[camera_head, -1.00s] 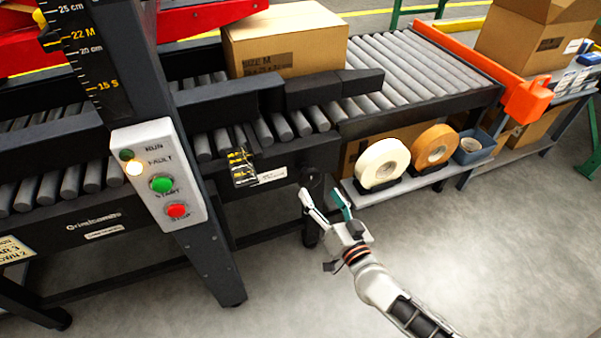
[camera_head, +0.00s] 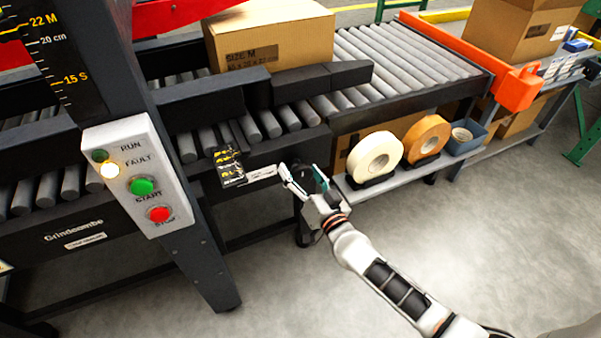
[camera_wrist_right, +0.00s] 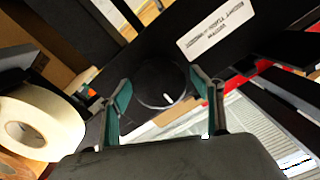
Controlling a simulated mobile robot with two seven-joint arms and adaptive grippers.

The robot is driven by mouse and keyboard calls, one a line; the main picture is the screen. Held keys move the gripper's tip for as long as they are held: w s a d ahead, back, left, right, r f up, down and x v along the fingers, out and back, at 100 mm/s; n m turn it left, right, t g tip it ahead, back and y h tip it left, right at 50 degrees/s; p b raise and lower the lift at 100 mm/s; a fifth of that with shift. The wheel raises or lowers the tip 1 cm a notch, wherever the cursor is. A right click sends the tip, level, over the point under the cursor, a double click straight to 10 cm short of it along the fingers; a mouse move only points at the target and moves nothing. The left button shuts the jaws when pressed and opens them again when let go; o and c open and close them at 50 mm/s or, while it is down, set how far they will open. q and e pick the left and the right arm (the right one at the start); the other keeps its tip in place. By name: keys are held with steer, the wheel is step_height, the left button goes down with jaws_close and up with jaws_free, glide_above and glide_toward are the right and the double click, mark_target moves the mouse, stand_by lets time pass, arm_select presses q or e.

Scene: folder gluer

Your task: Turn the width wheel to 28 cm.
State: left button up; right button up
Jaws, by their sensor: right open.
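The width wheel is a round black knob with a white mark, seen in the right wrist view (camera_wrist_right: 160,82) on the dark side of the machine. My left gripper is not in view.
A control panel (camera_head: 139,175) shows a lit fault lamp. A size M carton (camera_head: 270,38) rests on the rollers. Tape rolls (camera_head: 374,157) stand on a low shelf right of the gripper. A white label (camera_wrist_right: 215,30) is near the wheel. Open floor lies in front.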

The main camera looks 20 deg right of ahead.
steer(key=c, duration=1.1)
steer(key=shift+m, duration=0.4)
steer(key=m, duration=0.3)
steer(key=shift+f, duration=0.1)
steer(key=m, duration=0.3)
steer(key=shift+f+m, duration=0.1)
steer(key=shift+m, duration=0.3)
steer(key=m, duration=0.5)
steer(key=shift+f+m, duration=0.2)
steer(key=shift+m, duration=0.1)
steer(key=m, duration=0.3)
steer(key=shift+m+h+b, duration=0.3)
steer(key=shift+b, duration=0.1)
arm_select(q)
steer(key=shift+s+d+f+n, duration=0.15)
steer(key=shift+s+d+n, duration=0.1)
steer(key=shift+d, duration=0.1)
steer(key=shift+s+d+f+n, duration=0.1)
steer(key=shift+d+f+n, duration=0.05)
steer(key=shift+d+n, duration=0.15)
arm_select(e)
steer(key=shift+m, duration=0.6)
